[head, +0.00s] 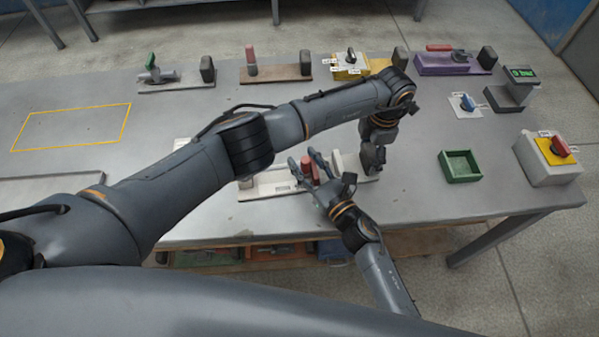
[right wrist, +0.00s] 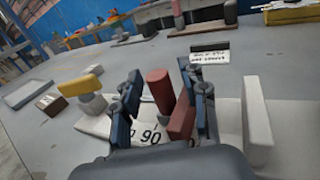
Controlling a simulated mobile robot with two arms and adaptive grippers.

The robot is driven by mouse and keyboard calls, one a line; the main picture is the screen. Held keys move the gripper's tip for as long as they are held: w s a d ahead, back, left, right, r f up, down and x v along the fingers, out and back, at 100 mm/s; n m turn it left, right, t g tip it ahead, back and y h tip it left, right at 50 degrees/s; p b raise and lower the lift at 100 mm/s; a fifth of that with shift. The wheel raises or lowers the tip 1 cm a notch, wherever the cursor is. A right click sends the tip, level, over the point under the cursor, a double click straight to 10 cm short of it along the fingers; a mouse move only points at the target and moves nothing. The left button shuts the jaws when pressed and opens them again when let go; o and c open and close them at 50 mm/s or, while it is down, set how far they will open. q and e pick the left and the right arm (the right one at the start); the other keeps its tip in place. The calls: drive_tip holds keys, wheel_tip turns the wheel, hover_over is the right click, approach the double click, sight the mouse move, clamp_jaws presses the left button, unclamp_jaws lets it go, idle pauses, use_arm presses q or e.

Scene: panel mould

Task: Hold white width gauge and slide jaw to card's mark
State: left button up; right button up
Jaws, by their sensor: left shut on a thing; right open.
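The white width gauge (head: 265,186) lies on the grey table, near its front edge. It carries a red upright post, which shows in the right wrist view (right wrist: 160,88), a red block (right wrist: 182,118) beside it, and a white end block (right wrist: 256,112). A printed "90" shows on its base. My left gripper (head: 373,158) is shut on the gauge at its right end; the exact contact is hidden. My right gripper (head: 310,170) is open, its fingers on either side of the red post, with no clear grip. A white card (right wrist: 209,56) stands behind the gauge; its writing is too small to read.
A green tray (head: 460,166) and a box with a red knob (head: 550,158) stand at right. Several fixtures line the back, including a purple one (head: 455,63). A yellow outline (head: 72,126) marks clear table at left.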

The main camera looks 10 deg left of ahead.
drive_tip(key=v, duration=1.2)
use_arm(q)
drive_tip(key=o, duration=1.6)
use_arm(e)
drive_tip(key=shift+w, duration=0.1)
use_arm(q)
drive_tip(key=shift+o, duration=0.2)
drive_tip(key=shift+r, duration=0.1)
